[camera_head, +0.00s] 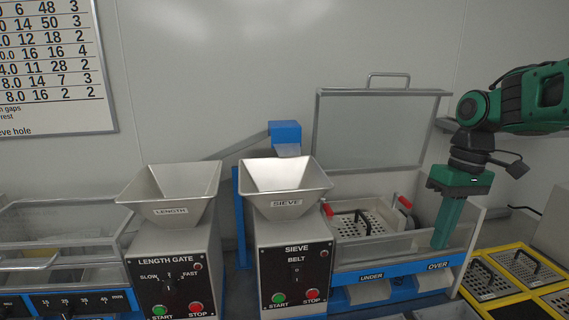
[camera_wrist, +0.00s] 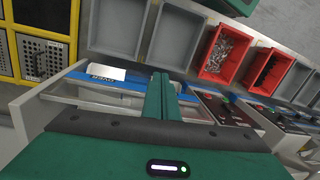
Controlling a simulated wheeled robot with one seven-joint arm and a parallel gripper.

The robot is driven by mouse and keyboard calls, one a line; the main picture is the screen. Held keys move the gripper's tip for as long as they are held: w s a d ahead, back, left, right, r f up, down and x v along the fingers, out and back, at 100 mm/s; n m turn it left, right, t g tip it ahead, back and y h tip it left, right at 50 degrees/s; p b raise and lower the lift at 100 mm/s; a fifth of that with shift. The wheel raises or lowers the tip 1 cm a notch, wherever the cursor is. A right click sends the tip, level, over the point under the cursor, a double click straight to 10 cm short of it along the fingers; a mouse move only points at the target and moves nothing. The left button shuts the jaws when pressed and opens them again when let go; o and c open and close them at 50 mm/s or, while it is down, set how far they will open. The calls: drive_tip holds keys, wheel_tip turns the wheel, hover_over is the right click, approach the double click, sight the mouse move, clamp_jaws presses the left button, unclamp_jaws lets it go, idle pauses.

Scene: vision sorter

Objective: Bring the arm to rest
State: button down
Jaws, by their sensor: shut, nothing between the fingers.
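My green arm comes in from the right of the head view, and my gripper (camera_head: 439,244) points downward at the right end of the sieve box (camera_head: 478,222). Its fingers are closed together and hold nothing. The fingertips overlap the box's front rim above the OVER chute (camera_head: 436,277); I cannot tell whether they are inside the box or above it. In the wrist view the two green fingers (camera_wrist: 160,78) lie side by side at the centre, with grey bins (camera_wrist: 180,35) beyond them.
The sieve lid (camera_head: 370,128) stands raised behind the box. A perforated sieve plate (camera_head: 365,224) with a handle sits in it. Yellow-framed perforated trays (camera_head: 520,266) lie at right. LENGTH (camera_head: 170,190) and SIEVE hoppers (camera_head: 285,185) stand left. The wrist view shows red bins (camera_wrist: 226,52) holding small parts.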

drive_tip(key=s+d+f+m, duration=0.2)
drive_tip(key=s+f+m, duration=0.1)
drive_tip(key=s, duration=0.4)
drive_tip(key=s+d+f+m, duration=0.3)
drive_tip(key=s, duration=0.3)
drive_tip(key=s+d+f+m+h, duration=0.1)
drive_tip(key=s+d+f+m, duration=0.2)
drive_tip(key=s, duration=0.4)
drive_tip(key=shift+s+d+f+m+t, duration=0.15)
drive_tip(key=shift+s+d+m+t, duration=0.1)
drive_tip(key=shift+s+m+t, duration=0.15)
drive_tip(key=shift+w, duration=0.2)
drive_tip(key=shift+w+f, duration=0.25)
drive_tip(key=shift+w, duration=0.2)
